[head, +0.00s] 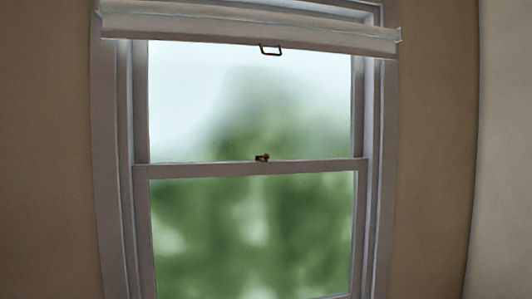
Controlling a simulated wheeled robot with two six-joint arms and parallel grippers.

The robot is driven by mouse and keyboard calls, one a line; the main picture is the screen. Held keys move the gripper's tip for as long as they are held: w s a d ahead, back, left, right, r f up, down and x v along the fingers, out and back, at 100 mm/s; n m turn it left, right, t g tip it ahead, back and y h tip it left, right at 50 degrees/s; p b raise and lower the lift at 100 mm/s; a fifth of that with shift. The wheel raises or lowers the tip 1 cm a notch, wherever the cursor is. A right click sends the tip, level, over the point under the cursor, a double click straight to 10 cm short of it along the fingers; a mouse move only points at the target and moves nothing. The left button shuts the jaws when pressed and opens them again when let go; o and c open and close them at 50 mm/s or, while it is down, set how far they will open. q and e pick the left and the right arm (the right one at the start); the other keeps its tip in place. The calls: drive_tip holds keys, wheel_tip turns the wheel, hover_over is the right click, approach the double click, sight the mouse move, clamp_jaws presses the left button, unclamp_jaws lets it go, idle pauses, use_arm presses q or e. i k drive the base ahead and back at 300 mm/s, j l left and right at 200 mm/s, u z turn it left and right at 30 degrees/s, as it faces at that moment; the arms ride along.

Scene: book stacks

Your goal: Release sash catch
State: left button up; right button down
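A small dark bronze sash catch (262,158) sits on top of the meeting rail (210,170), near the middle of the window's width. It is small in the picture, and I cannot tell whether it is turned locked or unlocked. The lower sash (143,235) is below the rail, and the upper sash (142,100) is above it. The two sashes meet at the rail with no visible gap. Neither of my grippers is in view.
A white rolled blind (200,24) covers the window's top, with a dark metal pull (271,51) at its lower edge. Brown walls (435,150) flank the white frame (106,160). A pale vertical surface (505,150) is at the far right. The space before the catch looks clear.

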sight(266, 156)
drive_tip(key=i+l+u, duration=0.1)
drive_tip(key=i, duration=0.25)
drive_tip(key=i+l, duration=0.2)
drive_tip(key=i, duration=0.2)
drive_tip(key=i+l+u, duration=0.15)
drive_tip(key=i, duration=0.2)
